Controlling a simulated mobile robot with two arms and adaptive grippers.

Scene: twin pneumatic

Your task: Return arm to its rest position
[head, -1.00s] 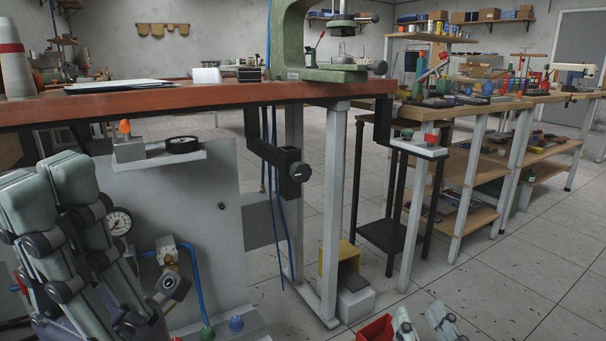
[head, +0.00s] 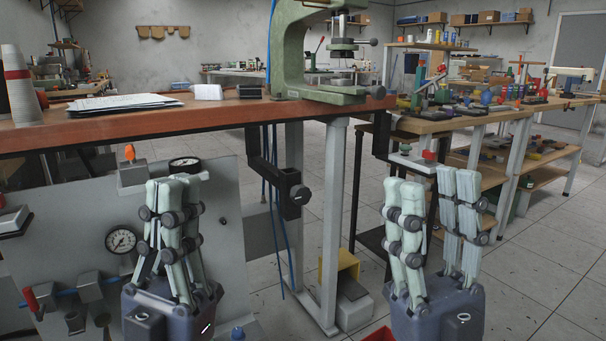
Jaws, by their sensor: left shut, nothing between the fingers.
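My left gripper (head: 172,188) stands upright at the lower left in the head view, with its pale green fingers pointing up. Its fingers are together with nothing between them. It is in front of the grey panel (head: 225,215) below the red-brown bench top. My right gripper (head: 433,182) stands upright at the lower right, also with fingers up. Its two finger groups are apart, with an empty gap between them. It is in front of the small white shelf by the table leg and hides part of it. Neither gripper appears to hold anything.
The red-brown bench top (head: 215,113) spans the left and middle, carrying a green press (head: 300,45), papers (head: 118,103) and a thread cone (head: 20,85). A pressure gauge (head: 121,240) sits on the panel. Wooden benches with tools stand at the right. The floor (head: 540,290) at lower right is clear.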

